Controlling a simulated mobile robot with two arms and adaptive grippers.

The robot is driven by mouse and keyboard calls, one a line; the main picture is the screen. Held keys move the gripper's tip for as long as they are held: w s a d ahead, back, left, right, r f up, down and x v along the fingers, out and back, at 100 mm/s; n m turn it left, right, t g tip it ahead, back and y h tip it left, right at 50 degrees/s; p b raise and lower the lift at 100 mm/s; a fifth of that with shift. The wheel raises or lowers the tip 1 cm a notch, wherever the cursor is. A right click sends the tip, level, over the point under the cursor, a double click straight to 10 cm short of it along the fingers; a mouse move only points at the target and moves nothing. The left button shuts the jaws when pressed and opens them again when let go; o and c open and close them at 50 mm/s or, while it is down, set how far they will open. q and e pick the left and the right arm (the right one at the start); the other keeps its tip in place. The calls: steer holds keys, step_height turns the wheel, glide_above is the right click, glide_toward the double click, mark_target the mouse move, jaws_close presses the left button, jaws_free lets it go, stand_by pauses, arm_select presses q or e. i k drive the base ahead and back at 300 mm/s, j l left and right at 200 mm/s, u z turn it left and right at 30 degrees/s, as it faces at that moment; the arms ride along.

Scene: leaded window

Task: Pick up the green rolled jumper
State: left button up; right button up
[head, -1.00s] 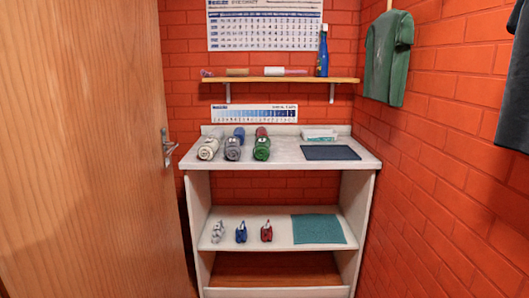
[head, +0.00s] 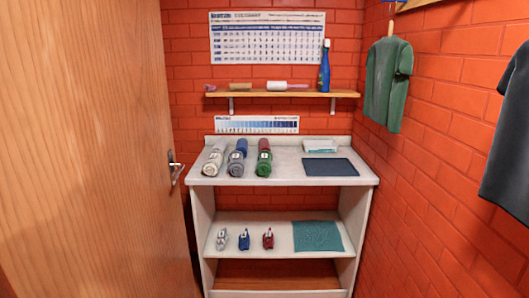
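The green rolled jumper (head: 264,166) lies on the white top of the shelf unit (head: 290,168), at the front of the right-hand row of rolls. A red roll (head: 263,145) lies directly behind it; I cannot tell whether they touch. To its left are a grey roll (head: 236,166) with a blue roll (head: 241,147) behind it, and a cream roll (head: 212,165) further left. Neither of my grippers is in view.
A dark blue mat (head: 330,168) and a white tray (head: 320,146) occupy the top's right side. Small bundles and a teal mat (head: 317,236) lie on the lower shelf. A wooden door (head: 85,150) stands left. A green garment (head: 386,85) hangs right.

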mark_target(264, 163)
steer(key=i+l, duration=0.2)
steer(key=i, duration=0.3)
steer(key=i+l, duration=0.2)
steer(key=i, duration=0.3)
steer(key=i+l, duration=0.15)
steer(key=i, duration=0.35)
